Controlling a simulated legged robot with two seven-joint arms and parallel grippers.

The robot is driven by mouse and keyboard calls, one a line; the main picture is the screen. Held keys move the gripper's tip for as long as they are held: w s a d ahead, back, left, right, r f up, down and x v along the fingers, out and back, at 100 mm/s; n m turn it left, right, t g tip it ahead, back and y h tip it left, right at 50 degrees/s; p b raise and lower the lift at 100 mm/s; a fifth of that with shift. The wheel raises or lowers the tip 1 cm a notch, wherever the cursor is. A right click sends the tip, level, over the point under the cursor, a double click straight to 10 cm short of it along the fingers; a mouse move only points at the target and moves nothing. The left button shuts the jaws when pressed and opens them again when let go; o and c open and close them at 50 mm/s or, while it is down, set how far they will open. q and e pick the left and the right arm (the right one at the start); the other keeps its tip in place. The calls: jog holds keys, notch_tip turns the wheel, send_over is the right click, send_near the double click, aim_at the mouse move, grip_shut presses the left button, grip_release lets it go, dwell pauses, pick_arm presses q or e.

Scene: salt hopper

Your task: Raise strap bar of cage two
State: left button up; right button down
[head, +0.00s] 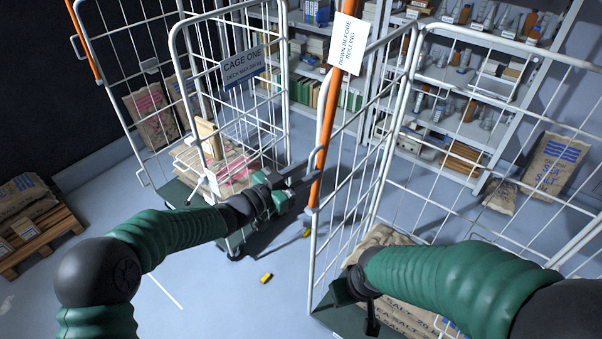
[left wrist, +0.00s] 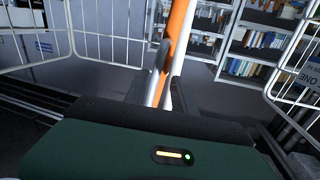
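The orange strap bar (head: 337,90) stands steeply tilted at the near left corner of the right-hand wire cage (head: 313,240), whose number I cannot read. A white tag on the bar reads "down before rolling". A pale handle (head: 325,130) runs beside the bar. My left gripper (head: 302,180) is at the bar's lower part. In the left wrist view, its two dark fingers (left wrist: 157,92) stand apart, with the orange bar (left wrist: 178,35) and a white piece between them; contact is unclear. My right gripper (head: 356,300) appears open and empty, low above the sacks in this cage.
Cage one (head: 241,66) stands to the left with sacks and a box. Yellow pieces (head: 266,278) lie on the floor. A sack pallet (head: 45,240) is at far left. Stocked shelves (head: 478,143) stand behind; sacks (head: 552,165) lean at right.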

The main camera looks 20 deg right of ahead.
pick_arm(q)
jog(key=shift+s+a, duration=0.2)
jog(key=shift+a, duration=0.05)
jog(key=b+v, duration=0.6)
jog(key=v, duration=1.1)
jog(key=a+f+n+t+y+b, duration=0.3)
jog(key=a+f+n+y+b, duration=0.5)
jog(key=a+f+y, duration=0.8)
jog(key=s+a+f+n+g+b, duration=0.1)
jog(key=s+a+f+n+g, duration=0.1)
jog(key=s+f, duration=0.5)
jog(key=s+a+f+n+g+b, duration=0.2)
jog(key=s+f+g, duration=0.4)
jog(key=s, duration=0.7)
notch_tip(320, 180, down, 2)
jog(key=shift+s+a+f+n, duration=0.2)
jog(key=shift+s+n, duration=0.15)
jog(key=shift+n, duration=0.55)
